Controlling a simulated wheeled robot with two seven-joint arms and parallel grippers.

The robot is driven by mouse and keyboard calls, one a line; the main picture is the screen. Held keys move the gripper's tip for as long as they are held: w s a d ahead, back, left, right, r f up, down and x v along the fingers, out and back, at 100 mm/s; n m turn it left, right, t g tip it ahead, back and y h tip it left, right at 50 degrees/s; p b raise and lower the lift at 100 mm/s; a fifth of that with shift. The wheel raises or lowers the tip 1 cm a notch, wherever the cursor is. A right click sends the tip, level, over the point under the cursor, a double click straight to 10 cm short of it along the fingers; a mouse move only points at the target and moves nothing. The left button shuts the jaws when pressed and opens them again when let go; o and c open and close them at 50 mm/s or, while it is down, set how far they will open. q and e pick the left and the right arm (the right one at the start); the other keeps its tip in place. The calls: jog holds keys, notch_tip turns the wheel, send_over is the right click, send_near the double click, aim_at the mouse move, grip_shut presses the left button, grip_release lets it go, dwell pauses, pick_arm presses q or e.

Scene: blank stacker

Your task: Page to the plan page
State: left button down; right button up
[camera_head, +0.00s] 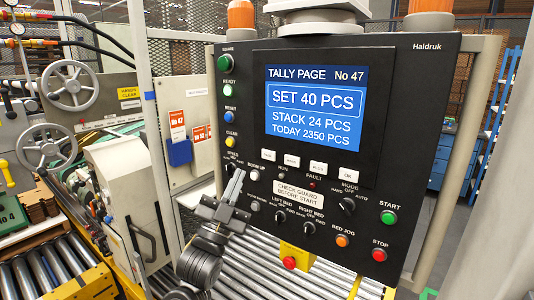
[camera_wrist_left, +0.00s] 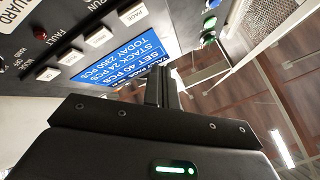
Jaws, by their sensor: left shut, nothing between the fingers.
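The black control panel (camera_head: 390,90) faces me. Its blue screen (camera_head: 315,110) reads TALLY PAGE No 47, SET 40 PCS, STACK 24 PCS, TODAY 2350 PCS. A row of pale buttons lies under the screen: page button (camera_head: 266,158), minus button (camera_head: 293,162), plus button (camera_head: 319,167) and OK button (camera_head: 348,172). In the left wrist view the page button (camera_wrist_left: 132,14) is nearest the screen's near edge. My left gripper (camera_head: 239,173) is shut and empty, fingers pointing up, left of and below the page button and apart from it. My right gripper is out of view.
Knobs and lamps surround the buttons, with the mode knob (camera_head: 347,205) and green start button (camera_head: 389,217) at right. A red emergency stop (camera_head: 289,262) on a yellow box juts out below. Metal rollers (camera_head: 260,275) run underneath. A grey post (camera_head: 150,100) stands left.

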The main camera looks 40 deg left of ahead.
aim_at(269, 155)
pick_arm(q)
jog(key=shift+s+d+r, duration=0.1)
jog(key=shift+s+r, duration=0.4)
jog(key=shift+r, duration=0.2)
jog(key=shift+w, duration=0.1)
jog(key=w, duration=0.8)
jog(key=shift+w+b, duration=0.35)
jog(key=shift+w, duration=0.15)
dwell(1.5)
jog(key=shift+w, duration=0.3)
jog(key=shift+w, duration=0.35)
dwell(0.6)
jog(key=shift+s, duration=0.8)
